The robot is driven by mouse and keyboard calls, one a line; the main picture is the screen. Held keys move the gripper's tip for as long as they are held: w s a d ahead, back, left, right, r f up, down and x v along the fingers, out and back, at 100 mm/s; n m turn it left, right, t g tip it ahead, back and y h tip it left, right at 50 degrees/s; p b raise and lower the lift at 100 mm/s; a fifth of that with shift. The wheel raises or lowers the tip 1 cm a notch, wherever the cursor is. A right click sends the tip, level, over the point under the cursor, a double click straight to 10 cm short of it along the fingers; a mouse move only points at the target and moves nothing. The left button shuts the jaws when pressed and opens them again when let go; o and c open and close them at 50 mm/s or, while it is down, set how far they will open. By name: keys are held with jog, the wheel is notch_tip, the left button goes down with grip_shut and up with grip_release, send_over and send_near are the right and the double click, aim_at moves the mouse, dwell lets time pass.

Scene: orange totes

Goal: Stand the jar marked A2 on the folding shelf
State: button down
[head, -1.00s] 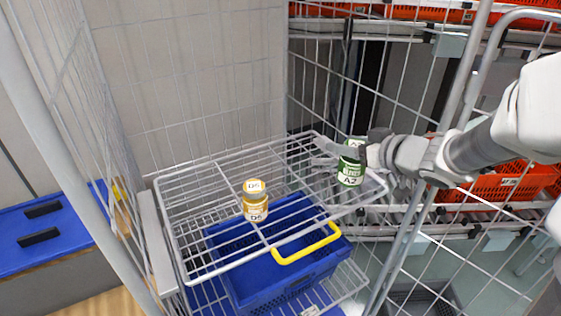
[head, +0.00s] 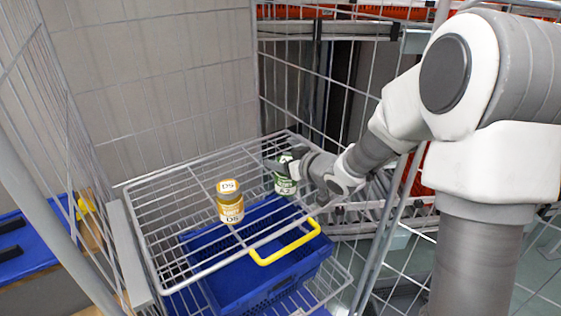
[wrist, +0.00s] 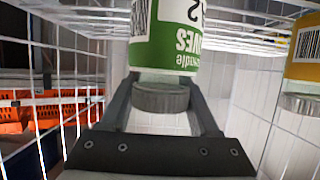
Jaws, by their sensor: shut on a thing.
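The green-labelled jar marked A2 (head: 286,182) is over the right part of the folding wire shelf (head: 160,228), looking upright. My gripper (head: 284,162) is shut on it near its grey lid. In the wrist view the picture is upside down, with the jar's green label (wrist: 165,45) above its lid and a finger of my gripper (wrist: 160,92) on each side. I cannot tell whether the jar's base touches the wires.
A yellow jar marked D5 (head: 231,208) stands on the shelf to the left; it also shows in the wrist view (wrist: 303,70). A blue crate (head: 245,286) with a yellow handle is below the shelf. Mesh cage walls enclose the back and sides.

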jog(key=shift+f, duration=0.15)
jog(key=shift+c, duration=0.6)
grip_release()
jog(key=shift+r, duration=0.35)
jog(key=v, duration=1.2)
jog(key=shift+f+p, duration=0.2)
jog(key=shift+p, duration=0.15)
jog(key=shift+d, duration=0.1)
